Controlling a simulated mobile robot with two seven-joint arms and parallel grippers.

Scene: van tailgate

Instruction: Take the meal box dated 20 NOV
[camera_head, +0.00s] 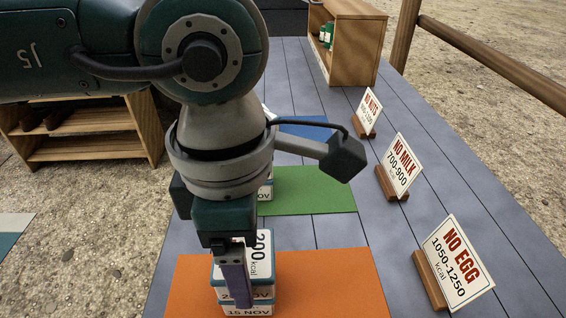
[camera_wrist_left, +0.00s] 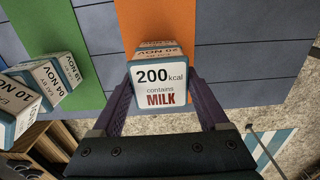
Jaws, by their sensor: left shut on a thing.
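A white and teal meal box (camera_head: 262,262) is at the orange mat (camera_head: 335,285) in the head view, partly behind my left gripper (camera_head: 235,285). Its top reads 200 kcal; its front date is partly covered. In the left wrist view the meal box (camera_wrist_left: 160,85) reads 200 kcal, contains MILK, and its far side seems to read 20 NOV upside down. The purple fingers of my left gripper (camera_wrist_left: 163,100) are shut on its two sides. Another box (camera_head: 250,311) dated 15 NOV is directly below it; I cannot tell whether they touch. My right gripper is not in view.
Meal boxes dated 04 NOV (camera_wrist_left: 42,80) and 10 NOV (camera_wrist_left: 12,105) are by the green mat (camera_wrist_left: 45,30). Signs NO EGG (camera_head: 458,262), NO MILK (camera_head: 400,165) and NO NUTS (camera_head: 369,110) stand along the right. A wooden shelf (camera_head: 355,50) is at the back.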

